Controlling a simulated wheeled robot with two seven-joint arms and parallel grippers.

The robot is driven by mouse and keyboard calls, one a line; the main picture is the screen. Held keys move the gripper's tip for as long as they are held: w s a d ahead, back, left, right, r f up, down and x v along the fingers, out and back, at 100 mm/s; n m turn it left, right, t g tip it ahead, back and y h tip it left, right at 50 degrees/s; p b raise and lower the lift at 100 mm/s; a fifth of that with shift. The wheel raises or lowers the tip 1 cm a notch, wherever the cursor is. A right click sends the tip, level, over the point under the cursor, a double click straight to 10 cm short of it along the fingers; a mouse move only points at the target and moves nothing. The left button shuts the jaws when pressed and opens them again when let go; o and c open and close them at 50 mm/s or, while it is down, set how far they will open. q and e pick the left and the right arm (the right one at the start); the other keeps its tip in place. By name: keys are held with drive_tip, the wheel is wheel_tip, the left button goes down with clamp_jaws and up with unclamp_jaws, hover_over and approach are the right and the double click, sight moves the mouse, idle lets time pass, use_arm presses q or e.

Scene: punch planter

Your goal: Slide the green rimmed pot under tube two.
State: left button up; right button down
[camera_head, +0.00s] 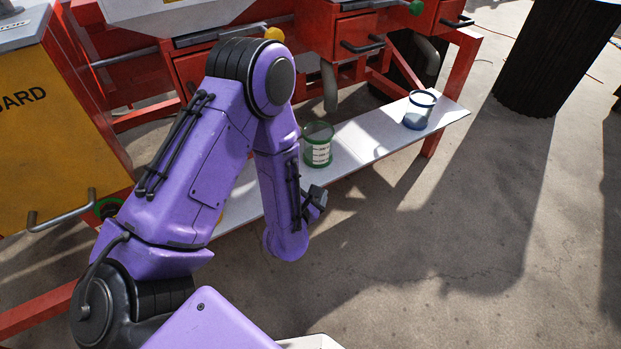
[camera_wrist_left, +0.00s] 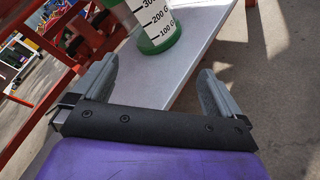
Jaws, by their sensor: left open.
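The green rimmed pot (camera_head: 318,152) stands upright on a long white shelf (camera_head: 360,143). It is clear-walled with a green base and a white scale label. In the left wrist view the pot (camera_wrist_left: 158,28) is ahead of my gripper, its top cut off. One grey tube (camera_head: 329,88) hangs behind and above the pot; another tube (camera_head: 427,55) hangs farther right. I cannot read which is tube two. My left gripper (camera_head: 318,197) is in front of the shelf, partly hidden by my forearm. In the wrist view my left gripper (camera_wrist_left: 157,80) is open and empty, apart from the pot.
A blue rimmed pot (camera_head: 416,120) stands farther right on the shelf, near its end. A red frame (camera_head: 455,85) with drawers rises behind. A yellow guard panel (camera_head: 60,130) is at left. The concrete floor (camera_head: 440,240) in front is clear.

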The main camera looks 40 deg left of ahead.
sight(327, 148)
use_arm(q)
drive_tip(key=w+r+n, duration=0.1)
drive_tip(key=n, duration=0.1)
drive_tip(key=w+r+n+t+y+b, duration=0.1)
drive_tip(key=n, duration=0.2)
drive_tip(key=w+a+r+n+t, duration=0.1)
drive_tip(key=n, duration=0.1)
drive_tip(key=shift+w+r+n+y+b, duration=0.2)
drive_tip(key=shift+n+y+b, duration=0.1)
drive_tip(key=shift+n+b, duration=0.1)
drive_tip(key=shift+r, duration=0.2)
use_arm(e)
drive_tip(key=f, duration=0.1)
drive_tip(key=s+f, duration=0.1)
drive_tip(key=f, duration=0.1)
drive_tip(key=shift+a+n+g, duration=0.2)
drive_tip(key=shift+n+g, duration=0.1)
use_arm(q)
drive_tip(key=b+x, duration=0.3)
drive_tip(key=x, duration=0.7)
drive_tip(key=shift+w+a+r, duration=0.1)
drive_tip(key=shift+w+a, duration=0.05)
drive_tip(key=shift+w, duration=0.1)
use_arm(e)
drive_tip(key=s+n+g, duration=0.1)
drive_tip(key=s+f+g, duration=0.1)
drive_tip(key=s+n+g+y, duration=0.1)
drive_tip(key=shift+s+d+f+n, duration=0.2)
drive_tip(key=shift+s+d+n, duration=0.1)
drive_tip(key=shift+s, duration=0.1)
